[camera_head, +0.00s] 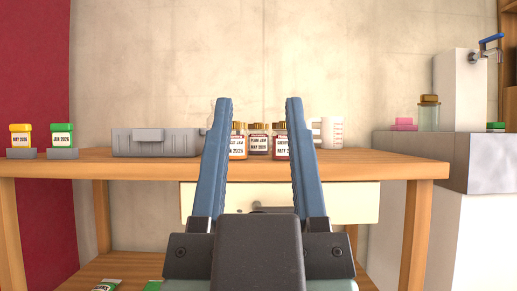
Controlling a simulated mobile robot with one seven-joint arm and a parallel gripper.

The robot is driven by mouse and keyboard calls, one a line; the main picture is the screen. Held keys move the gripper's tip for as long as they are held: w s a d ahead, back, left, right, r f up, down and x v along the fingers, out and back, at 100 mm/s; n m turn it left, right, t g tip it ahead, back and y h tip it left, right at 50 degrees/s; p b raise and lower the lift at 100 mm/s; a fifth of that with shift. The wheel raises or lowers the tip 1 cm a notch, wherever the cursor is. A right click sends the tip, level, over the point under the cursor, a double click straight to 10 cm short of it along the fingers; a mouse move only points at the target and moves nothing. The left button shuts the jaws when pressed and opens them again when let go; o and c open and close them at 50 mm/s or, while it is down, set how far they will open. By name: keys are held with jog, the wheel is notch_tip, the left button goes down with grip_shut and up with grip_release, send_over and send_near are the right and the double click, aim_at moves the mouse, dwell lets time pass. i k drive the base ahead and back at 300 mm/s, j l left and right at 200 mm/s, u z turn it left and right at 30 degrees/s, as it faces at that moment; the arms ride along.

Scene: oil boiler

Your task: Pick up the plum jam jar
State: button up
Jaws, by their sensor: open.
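The plum jam jar (259,140) stands upright on the wooden table, near the middle of the head view. Its white label reads "PLUM JAM" and its lid is gold-brown. It is between two other jars and looks slightly farther back. My gripper (258,100) is in the foreground, open and empty. Its two blue fingers point forward, one on each side of the line of sight to the plum jar. The gripper appears apart from the jars. The fingers cover part of the neighbouring jars.
An orange jam jar (238,146) is left of the plum jar and a dark red one (281,146) is right. A white measuring cup (332,131) stands farther right, a grey case (157,142) left. The wooden table (395,160) has a drawer (350,202) below.

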aim_at(258, 135)
jog(key=i+l+u, duration=0.15)
jog(key=u, duration=0.25)
jog(key=i+l+u, duration=0.1)
jog(key=u, duration=0.25)
jog(key=l+u, duration=0.4)
jog(key=i+l+u, duration=0.1)
jog(key=u, duration=0.25)
jog(key=l+z, duration=0.1)
jog(key=z, duration=1.15)
